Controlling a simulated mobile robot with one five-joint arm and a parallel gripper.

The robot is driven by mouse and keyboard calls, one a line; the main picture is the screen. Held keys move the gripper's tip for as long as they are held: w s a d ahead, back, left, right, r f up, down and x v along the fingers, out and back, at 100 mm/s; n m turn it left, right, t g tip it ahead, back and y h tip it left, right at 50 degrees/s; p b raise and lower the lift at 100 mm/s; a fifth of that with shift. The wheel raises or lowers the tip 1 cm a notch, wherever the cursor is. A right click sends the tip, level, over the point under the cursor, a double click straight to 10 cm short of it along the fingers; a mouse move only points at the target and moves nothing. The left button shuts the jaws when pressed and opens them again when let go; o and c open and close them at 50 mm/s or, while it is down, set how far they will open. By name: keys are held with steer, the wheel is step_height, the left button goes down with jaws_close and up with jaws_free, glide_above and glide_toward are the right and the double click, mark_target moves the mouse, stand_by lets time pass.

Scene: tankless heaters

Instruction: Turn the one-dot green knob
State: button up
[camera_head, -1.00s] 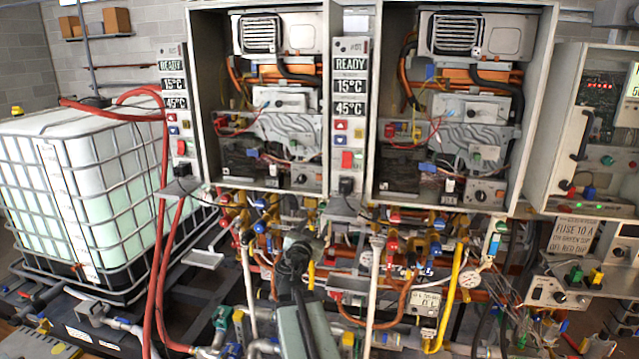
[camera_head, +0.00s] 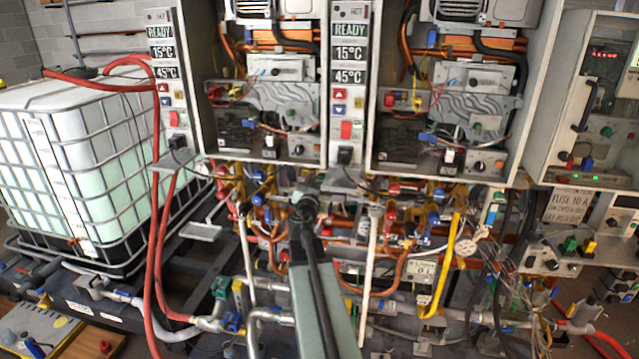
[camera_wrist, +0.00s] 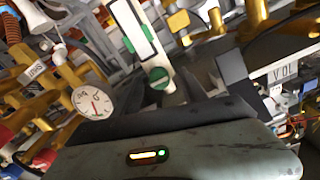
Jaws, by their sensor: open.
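In the head view my gripper (camera_head: 304,208) is at the end of my raised grey arm, in front of the pipes below the two heater cabinets; its fingertips are hard to make out. In the wrist view a round green knob (camera_wrist: 159,78) sits at the lower end of a white strip, just beyond the dark edge of my gripper, apparently untouched. In the head view green knobs also show on the right cabinet (camera_head: 606,131) and on the small box below it (camera_head: 570,243). Dot marks are too small to read on any of them. My gripper holds nothing visible.
Dense pipes and valves (camera_head: 400,230) fill the space below the left heater (camera_head: 255,90) and right heater (camera_head: 450,90). A round gauge (camera_wrist: 93,103) is near my gripper. A caged white tank (camera_head: 80,170) and red hoses (camera_head: 158,220) stand left.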

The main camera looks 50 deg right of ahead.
steer(key=shift+s, duration=0.1)
jaws_close()
steer(key=shift+n, duration=2.9)
jaws_free()
steer(key=shift+d, duration=0.1)
